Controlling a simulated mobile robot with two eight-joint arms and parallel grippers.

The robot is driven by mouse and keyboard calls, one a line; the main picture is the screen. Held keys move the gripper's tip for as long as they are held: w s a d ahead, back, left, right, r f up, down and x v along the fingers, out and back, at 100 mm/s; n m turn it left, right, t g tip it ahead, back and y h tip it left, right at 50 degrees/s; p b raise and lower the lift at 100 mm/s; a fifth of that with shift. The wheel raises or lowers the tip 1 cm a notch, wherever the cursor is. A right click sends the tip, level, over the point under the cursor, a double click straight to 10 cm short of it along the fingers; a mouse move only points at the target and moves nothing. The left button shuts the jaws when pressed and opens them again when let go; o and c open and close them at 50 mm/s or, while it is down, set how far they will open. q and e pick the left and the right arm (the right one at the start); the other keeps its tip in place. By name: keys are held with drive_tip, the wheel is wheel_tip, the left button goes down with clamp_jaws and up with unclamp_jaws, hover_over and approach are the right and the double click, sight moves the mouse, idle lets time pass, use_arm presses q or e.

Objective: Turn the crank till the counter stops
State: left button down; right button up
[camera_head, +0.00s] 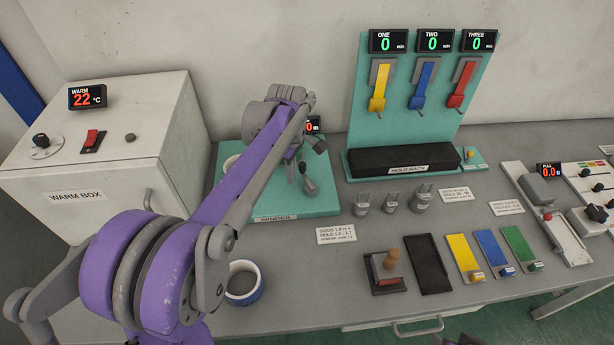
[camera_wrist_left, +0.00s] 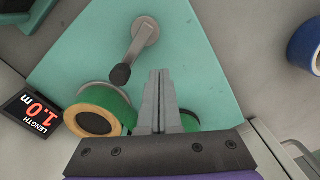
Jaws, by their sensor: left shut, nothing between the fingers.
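The winder (camera_head: 280,207) is a teal plate at the back middle of the bench. Its grey crank (camera_wrist_left: 145,38) with a dark knob (camera_wrist_left: 121,76) shows at the top of the left wrist view; the crank (camera_head: 310,187) also shows in the head view. My left gripper (camera_wrist_left: 160,75) is shut and empty, its fingertips beside the knob with a small gap in the picture. A tan-rimmed green roll (camera_wrist_left: 95,112) sits left of the fingers. Another green part behind the fingers is mostly hidden. The length counter (camera_wrist_left: 37,112) reads 1.0 m.
The warm box (camera_head: 110,150), reading 22 °C, stands left. A teal stand (camera_head: 430,75) with three timers at 0 rises behind the hold rack (camera_head: 400,159). A blue roll (camera_head: 245,284) lies in front of the winder.

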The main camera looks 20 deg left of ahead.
use_arm(q)
drive_tip(key=shift+w, duration=0.1)
idle(0.3)
drive_tip(key=shift+w+a, duration=0.1)
drive_tip(key=shift+w, duration=0.85)
drive_tip(key=shift+w, duration=0.15)
drive_tip(key=shift+w, duration=0.15)
idle(0.5)
drive_tip(key=shift+s, duration=0.2)
